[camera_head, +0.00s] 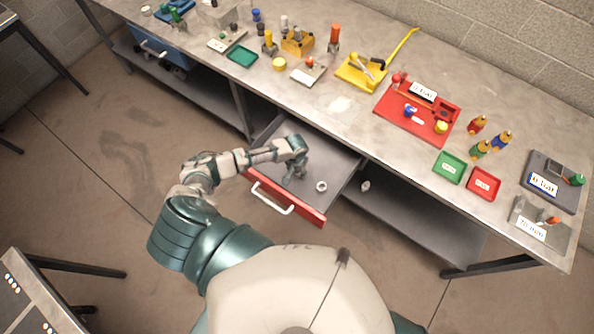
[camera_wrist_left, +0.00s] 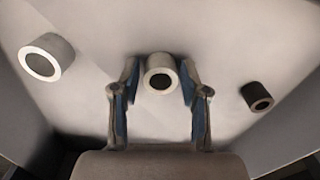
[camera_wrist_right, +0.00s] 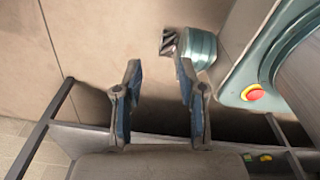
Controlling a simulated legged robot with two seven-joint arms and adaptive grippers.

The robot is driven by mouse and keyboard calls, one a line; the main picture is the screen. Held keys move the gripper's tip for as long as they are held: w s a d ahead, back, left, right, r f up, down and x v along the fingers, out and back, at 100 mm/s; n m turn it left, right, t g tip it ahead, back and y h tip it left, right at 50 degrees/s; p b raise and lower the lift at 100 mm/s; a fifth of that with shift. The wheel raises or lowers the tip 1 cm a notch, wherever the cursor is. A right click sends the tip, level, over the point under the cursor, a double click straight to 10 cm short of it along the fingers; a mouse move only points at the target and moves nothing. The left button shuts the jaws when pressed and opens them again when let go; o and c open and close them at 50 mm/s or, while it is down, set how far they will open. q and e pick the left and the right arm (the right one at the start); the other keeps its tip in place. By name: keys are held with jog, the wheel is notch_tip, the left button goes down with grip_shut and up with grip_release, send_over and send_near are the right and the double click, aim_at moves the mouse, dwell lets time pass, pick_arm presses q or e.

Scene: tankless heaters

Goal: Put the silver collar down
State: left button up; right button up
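My left gripper (camera_wrist_left: 160,82) points down into the open drawer (camera_head: 330,155). In the left wrist view, a light metallic collar (camera_wrist_left: 159,73), likely the silver one, is between its fingertips. The fingers are spread, one on each side of the collar, with little gap. A second pale collar (camera_wrist_left: 47,58) lies at the left of that view and a darker collar (camera_wrist_left: 257,97) at the right. In the head view, one collar (camera_head: 321,186) shows in the drawer right of my left gripper (camera_head: 295,176). My right gripper (camera_wrist_right: 159,85) is open and empty over the floor.
The drawer has a red front (camera_head: 285,203) with a white handle (camera_head: 272,199). The workbench (camera_head: 340,103) above holds a red tray (camera_head: 417,114), a yellow tray (camera_head: 360,73), small green and red bins, bottles and tools. The drawer floor is clear around the collars.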

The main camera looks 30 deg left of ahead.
aim_at(295, 171)
pick_arm(q)
jog(key=shift+o, duration=0.3)
jog(key=shift+a, duration=0.55)
notch_tip(295, 171, up, 4)
jog(key=shift+a+f, duration=0.1)
jog(key=shift+f, duration=0.15)
notch_tip(295, 171, up, 9)
jog(key=shift+d+f, duration=0.15)
jog(key=shift+d, duration=0.1)
pick_arm(e)
jog(key=shift+a+r, duration=0.15)
jog(key=shift+r, duration=0.25)
